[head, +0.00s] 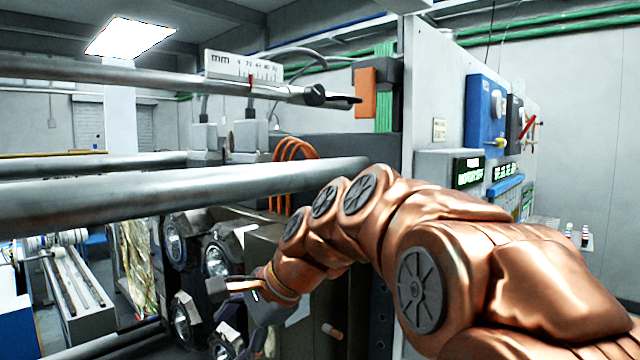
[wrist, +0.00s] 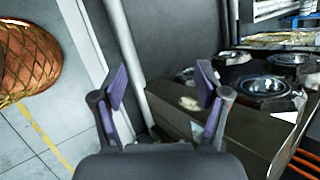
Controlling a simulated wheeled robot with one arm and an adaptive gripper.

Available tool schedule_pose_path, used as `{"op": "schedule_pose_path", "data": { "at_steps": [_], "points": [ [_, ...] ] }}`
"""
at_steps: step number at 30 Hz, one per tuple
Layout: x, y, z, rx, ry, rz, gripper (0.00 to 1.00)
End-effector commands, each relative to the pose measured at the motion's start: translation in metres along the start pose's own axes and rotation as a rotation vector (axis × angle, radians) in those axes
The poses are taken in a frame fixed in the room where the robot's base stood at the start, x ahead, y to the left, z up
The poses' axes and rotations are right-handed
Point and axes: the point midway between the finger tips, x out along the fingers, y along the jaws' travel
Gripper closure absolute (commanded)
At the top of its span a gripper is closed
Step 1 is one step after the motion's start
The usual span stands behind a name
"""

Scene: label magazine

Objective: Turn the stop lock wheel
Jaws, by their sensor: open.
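I cannot pick out a stop lock wheel with certainty in either view. Several round, metal-rimmed dark parts sit on a dark machine block (head: 262,240), one of them a round part (head: 215,262) just above my gripper in the head view. In the wrist view a similar round part (wrist: 263,86) lies right of my gripper. My gripper (head: 232,292) is at the lower middle of the head view, partly hidden by its own wrist. In the wrist view my gripper (wrist: 163,86) has its purple-padded fingers spread wide, with nothing between them.
Thick grey bars (head: 180,185) cross the left of the head view, above my gripper. Orange cables (head: 295,150) loop behind them. A white control panel wall (head: 432,80) stands right. In the wrist view, an orange-brown netted round object (wrist: 28,60) lies on the tiled floor (wrist: 40,145).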

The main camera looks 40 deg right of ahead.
Motion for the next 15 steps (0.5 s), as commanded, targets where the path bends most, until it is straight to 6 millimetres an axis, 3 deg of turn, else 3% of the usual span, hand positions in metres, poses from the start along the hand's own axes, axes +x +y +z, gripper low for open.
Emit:
{"op": "schedule_pose_path", "data": {
  "at_steps": [1,6,12,15],
  "points": [
    [-0.02,-0.03,-0.009,0.096,-0.008,-0.072,0.26],
    [-0.095,-0.115,-0.034,0.426,-0.085,-0.306,0.26],
    [-0.205,-0.188,-0.069,0.76,-0.243,-0.559,0.26],
    [-0.263,-0.21,-0.082,0.891,-0.338,-0.664,0.26]
  ]
}}
